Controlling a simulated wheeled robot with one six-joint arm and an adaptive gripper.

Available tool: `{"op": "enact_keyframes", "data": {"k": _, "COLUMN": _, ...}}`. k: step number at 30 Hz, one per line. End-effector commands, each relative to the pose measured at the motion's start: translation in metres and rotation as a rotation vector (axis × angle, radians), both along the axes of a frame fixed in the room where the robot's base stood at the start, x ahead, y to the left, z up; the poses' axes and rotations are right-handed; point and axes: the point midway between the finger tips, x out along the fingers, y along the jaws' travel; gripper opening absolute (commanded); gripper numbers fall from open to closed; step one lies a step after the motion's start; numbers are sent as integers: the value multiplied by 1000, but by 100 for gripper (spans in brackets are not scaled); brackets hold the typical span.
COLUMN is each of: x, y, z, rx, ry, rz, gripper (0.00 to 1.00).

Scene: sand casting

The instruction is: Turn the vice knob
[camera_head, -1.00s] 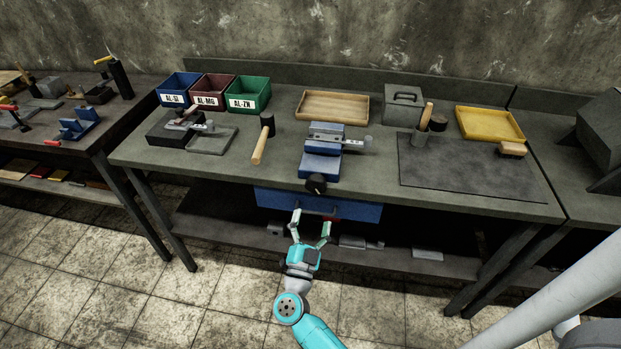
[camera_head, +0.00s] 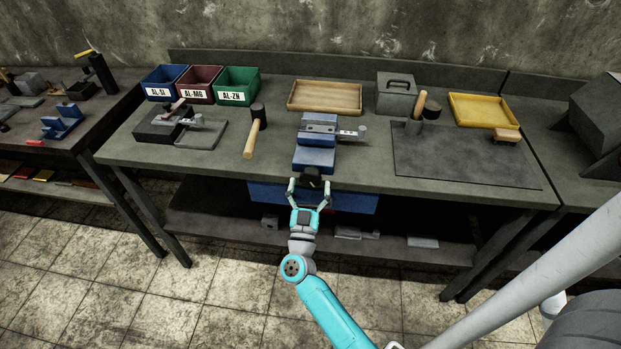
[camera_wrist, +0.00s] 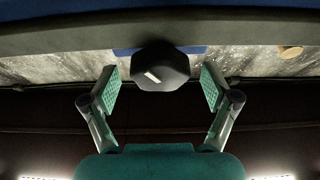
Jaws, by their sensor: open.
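The blue vice (camera_head: 315,150) stands on the workbench near its front edge. Its black knob (camera_head: 312,178) faces forward at the table's edge. In the wrist view the dark, faceted knob (camera_wrist: 160,66) with a pale mark sits between the two finger pads. My gripper (camera_head: 309,186) is open, with one finger on each side of the knob. In the wrist view, gaps show between the knob and both pads of my gripper (camera_wrist: 159,88).
A hammer (camera_head: 255,132) lies left of the vice. A dark mat (camera_head: 465,158) covers the right side of the bench. A blue drawer (camera_head: 350,202) is below the table edge. A wooden tray (camera_head: 325,97) stands behind the vice.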

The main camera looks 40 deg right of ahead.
Motion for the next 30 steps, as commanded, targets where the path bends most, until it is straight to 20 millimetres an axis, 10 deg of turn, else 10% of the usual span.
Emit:
{"op": "enact_keyframes", "data": {"k": 16, "x": 12, "y": -16, "z": 9, "rx": 1, "ry": -1, "rz": 0, "gripper": 87}}
{"op": "enact_keyframes", "data": {"k": 24, "x": 12, "y": -16, "z": 9, "rx": 1, "ry": -1, "rz": 0, "gripper": 27}}
{"op": "enact_keyframes", "data": {"k": 30, "x": 13, "y": -15, "z": 9, "rx": 27, "ry": -35, "rz": 1, "gripper": 26}}
